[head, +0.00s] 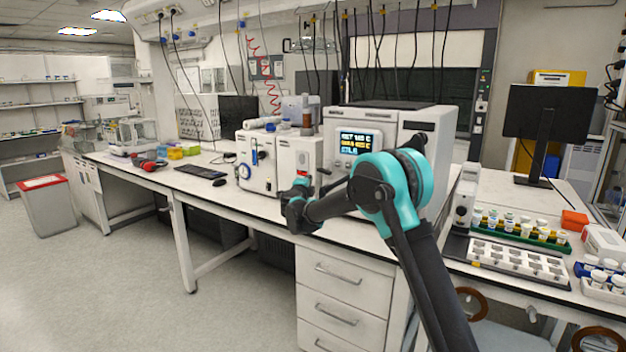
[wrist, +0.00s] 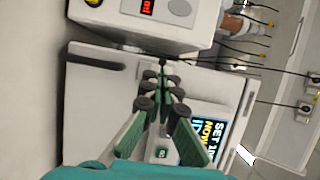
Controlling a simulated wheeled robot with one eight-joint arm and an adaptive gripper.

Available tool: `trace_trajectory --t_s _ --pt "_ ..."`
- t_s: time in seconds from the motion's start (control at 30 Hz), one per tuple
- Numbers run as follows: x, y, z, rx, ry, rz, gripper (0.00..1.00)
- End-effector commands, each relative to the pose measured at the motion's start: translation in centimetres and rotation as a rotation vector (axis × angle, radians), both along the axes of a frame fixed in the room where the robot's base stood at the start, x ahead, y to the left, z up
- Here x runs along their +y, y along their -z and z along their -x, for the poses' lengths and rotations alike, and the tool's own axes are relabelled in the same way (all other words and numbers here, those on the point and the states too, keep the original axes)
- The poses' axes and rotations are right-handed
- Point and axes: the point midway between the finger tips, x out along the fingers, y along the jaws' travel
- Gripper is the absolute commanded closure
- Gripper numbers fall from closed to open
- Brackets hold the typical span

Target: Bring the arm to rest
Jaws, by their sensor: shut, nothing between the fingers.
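My arm reaches up from the lower right of the head view, bends at a teal joint, and extends left over the bench edge. My gripper (head: 296,203) is at its end, small and dark, in front of the white machines. In the wrist view my gripper (wrist: 163,75) has its green fingers drawn together at the tips, with nothing held. Behind it is a large white instrument (head: 408,128) with a lit display (head: 359,142). That display also shows in the wrist view (wrist: 211,132), turned sideways.
Smaller white units (head: 257,162) stand left of the large instrument on the long bench (head: 215,195). On the right, a bench holds a green vial rack (head: 515,236), a white rack tray (head: 516,260) and a monitor (head: 551,118). The floor (head: 120,275) at left is clear.

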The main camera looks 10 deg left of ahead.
Motion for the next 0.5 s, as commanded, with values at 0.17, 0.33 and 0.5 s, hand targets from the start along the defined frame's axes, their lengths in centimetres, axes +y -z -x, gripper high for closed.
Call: trace_trajectory --t_s 0.17,0.33,0.5 --pt "1.1 0.0 2.8 0.000 -0.002 0.000 1.00" --pt "1.9 0.0 5.0 0.000 -0.001 0.000 1.00" --pt "1.9 -0.3 5.9 -0.006 -0.007 0.007 1.00"
